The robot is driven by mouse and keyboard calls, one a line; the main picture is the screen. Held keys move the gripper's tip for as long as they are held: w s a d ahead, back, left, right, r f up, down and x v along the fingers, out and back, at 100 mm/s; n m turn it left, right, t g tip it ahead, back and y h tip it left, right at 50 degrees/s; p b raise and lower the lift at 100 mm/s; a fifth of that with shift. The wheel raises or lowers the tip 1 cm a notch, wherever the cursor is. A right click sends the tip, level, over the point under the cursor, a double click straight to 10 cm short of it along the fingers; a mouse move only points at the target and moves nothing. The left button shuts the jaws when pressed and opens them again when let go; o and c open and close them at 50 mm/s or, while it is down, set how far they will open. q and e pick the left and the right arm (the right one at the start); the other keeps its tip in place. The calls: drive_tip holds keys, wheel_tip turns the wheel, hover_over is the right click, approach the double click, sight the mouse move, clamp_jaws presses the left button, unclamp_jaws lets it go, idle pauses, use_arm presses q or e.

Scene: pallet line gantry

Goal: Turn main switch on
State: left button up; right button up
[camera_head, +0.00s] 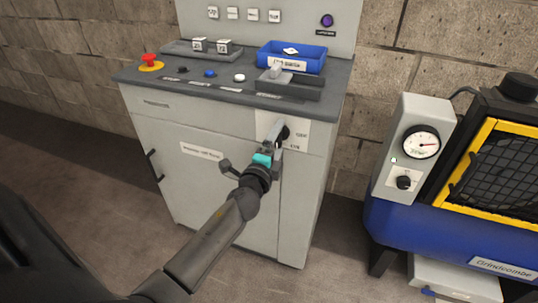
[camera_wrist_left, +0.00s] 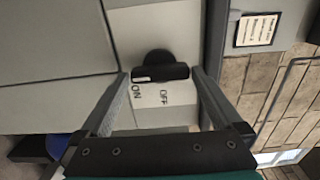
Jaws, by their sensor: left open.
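The main switch is a black rotary knob (camera_wrist_left: 160,73) on a pale plate on the cabinet's upper right front; it also shows in the head view (camera_head: 284,132), partly behind my gripper. Its bar lies across the wrist picture, with a white mark at the left end. ON and OFF are printed on the plate (camera_wrist_left: 150,95), ON nearer the marked end. My left gripper (camera_head: 277,130) is open in front of the switch, its fingers at either end of the bar in the left wrist view. I cannot tell whether they touch it. My right gripper is not in view.
The grey cabinet's top (camera_head: 225,92) carries a red emergency button (camera_head: 150,61), small buttons, a lever and a blue tray (camera_head: 291,58). A blue machine (camera_head: 400,230) with a gauge (camera_head: 421,142) stands at right. Floor shows between it and the cabinet.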

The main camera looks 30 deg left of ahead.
use_arm(q)
drive_tip(key=v, duration=1.5)
drive_tip(key=shift+b, duration=0.3)
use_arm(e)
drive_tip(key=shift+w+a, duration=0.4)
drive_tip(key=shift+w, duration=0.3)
use_arm(q)
drive_tip(key=shift+w, duration=0.1)
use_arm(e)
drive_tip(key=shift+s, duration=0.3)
